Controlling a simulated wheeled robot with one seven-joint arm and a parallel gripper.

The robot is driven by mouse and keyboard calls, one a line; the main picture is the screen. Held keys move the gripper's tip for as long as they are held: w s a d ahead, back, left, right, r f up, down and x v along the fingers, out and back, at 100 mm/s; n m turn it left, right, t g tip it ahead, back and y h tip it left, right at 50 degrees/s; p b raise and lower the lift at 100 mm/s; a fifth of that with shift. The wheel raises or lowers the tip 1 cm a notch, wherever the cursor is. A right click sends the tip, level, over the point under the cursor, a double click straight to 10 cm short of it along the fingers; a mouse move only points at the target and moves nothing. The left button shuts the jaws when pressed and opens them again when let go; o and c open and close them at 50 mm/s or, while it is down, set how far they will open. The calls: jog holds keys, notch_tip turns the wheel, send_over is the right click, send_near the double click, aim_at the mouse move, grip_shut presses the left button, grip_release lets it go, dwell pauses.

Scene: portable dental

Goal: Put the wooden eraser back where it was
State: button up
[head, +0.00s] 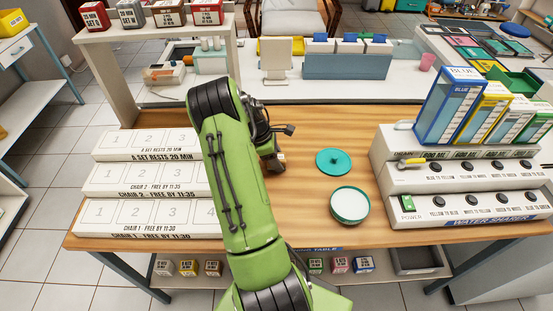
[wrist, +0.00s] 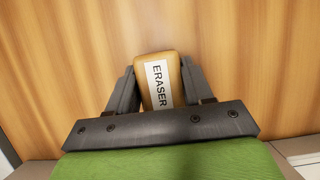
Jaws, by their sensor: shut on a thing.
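The wooden eraser (wrist: 158,84) is a tan block with a white label reading ERASER. In the wrist view it sits between the two dark fingers of my gripper (wrist: 158,88), which is shut on it. Bare wooden table top (wrist: 55,60) lies behind it; I cannot tell whether the eraser touches the wood. In the head view my gripper (head: 274,160) is low over the middle of the table, left of the teal lid, and my green arm hides part of the area. The eraser is mostly hidden there.
A teal lid (head: 333,161) and a round teal-rimmed dish (head: 350,205) lie right of my gripper. White stepped racks (head: 150,180) stand at the left, and a white water station (head: 460,190) with buttons and coloured boxes stands at the right. Bare wood shows around the dish.

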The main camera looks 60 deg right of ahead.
jog(key=o, duration=1)
jog(key=shift+f, duration=0.1)
jog(key=p+v, duration=0.3)
jog(key=v, duration=0.9)
jog(key=shift+r, duration=0.25)
jog(key=w+a+r+m+t, duration=0.25)
jog(key=a+r, duration=0.45)
jog(key=a, duration=0.4)
jog(key=w+a+r+m+t, duration=0.1)
jog(key=w+a+r+t, duration=0.15)
jog(key=a+r, duration=0.65)
jog(key=s+a+m+t+y, duration=0.1)
jog(key=s+a+t, duration=0.1)
jog(key=s+a, duration=0.4)
jog(key=s+a+m+t+y, duration=0.1)
jog(key=s+a, duration=0.4)
jog(key=a, duration=0.8)
jog(key=shift+s+r+t, duration=0.25)
jog(key=shift+s+t, duration=0.15)
jog(key=shift+t, duration=0.4)
